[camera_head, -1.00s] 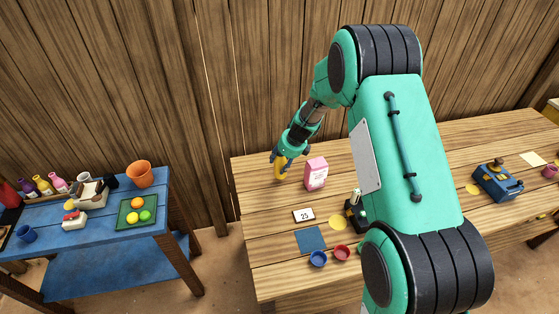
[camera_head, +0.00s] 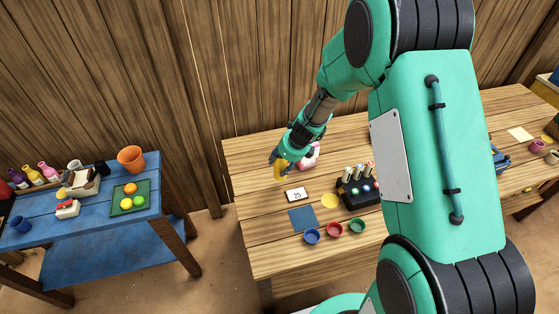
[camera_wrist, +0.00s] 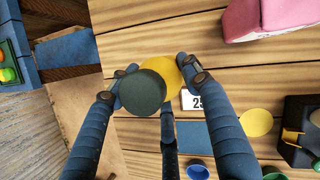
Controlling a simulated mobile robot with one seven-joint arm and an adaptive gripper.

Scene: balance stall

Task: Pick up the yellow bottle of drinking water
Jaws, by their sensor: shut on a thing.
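The yellow bottle (camera_head: 280,173) is in my gripper (camera_head: 279,161) over the left part of the wooden table. In the wrist view, the bottle (camera_wrist: 163,71) shows from above, its round dark cap (camera_wrist: 143,92) toward the camera. The fingers of my gripper (camera_wrist: 150,84) are closed around it from both sides. The bottle's lower part is hidden under the cap, and I cannot tell how far its base is from the tabletop.
A pink carton (camera_head: 311,158) stands close to the gripper's right. A "25" card (camera_head: 297,194), blue square (camera_head: 302,219), yellow disc (camera_head: 330,201), black rack (camera_head: 358,192) and small blue cup (camera_head: 312,237) share the wooden table (camera_head: 255,235). A blue table (camera_head: 90,221) stands left.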

